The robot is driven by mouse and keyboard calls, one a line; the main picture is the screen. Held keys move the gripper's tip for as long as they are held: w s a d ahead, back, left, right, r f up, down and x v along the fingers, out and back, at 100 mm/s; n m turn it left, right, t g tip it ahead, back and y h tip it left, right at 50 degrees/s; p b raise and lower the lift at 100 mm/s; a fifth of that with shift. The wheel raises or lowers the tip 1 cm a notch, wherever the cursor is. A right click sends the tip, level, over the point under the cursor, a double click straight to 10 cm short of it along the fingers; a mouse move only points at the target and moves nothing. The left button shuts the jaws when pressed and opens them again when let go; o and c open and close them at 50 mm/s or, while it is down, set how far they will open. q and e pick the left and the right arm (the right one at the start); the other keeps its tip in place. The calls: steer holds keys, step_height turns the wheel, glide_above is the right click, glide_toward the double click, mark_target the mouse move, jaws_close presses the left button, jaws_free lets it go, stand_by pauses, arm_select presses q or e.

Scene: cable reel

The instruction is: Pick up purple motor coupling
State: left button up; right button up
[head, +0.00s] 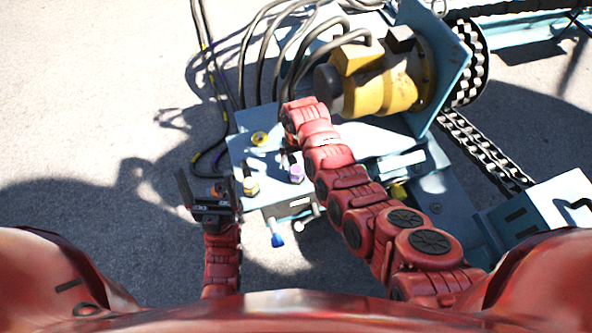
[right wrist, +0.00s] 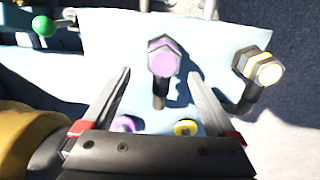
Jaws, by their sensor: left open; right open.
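The purple coupling (right wrist: 163,58) is a hexagonal cap with a dark stem, standing on a pale blue plate (right wrist: 110,28). In the head view it shows (head: 296,173) just left of my right arm. My right gripper (right wrist: 160,73) is open, its fingertips to either side of the coupling's lower part in the picture; I cannot tell whether they touch it. In the head view the right gripper is hidden by its arm. My left gripper (head: 207,190) is open and empty, left of the plate.
A yellow coupling (right wrist: 262,69) stands right of the purple one. A purple ring (right wrist: 125,124) and a yellow ring (right wrist: 187,128) lie near my right gripper's body. A yellow motor (head: 375,85), black hoses (head: 250,45) and a chain (head: 480,150) are close by.

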mark_target(296, 168)
steer(key=f, duration=0.3)
steer(key=shift+s+a+f, duration=0.15)
steer(key=shift+s, duration=0.15)
steer(key=shift+f+b, duration=0.3)
steer(key=shift+f, duration=0.4)
jaws_close()
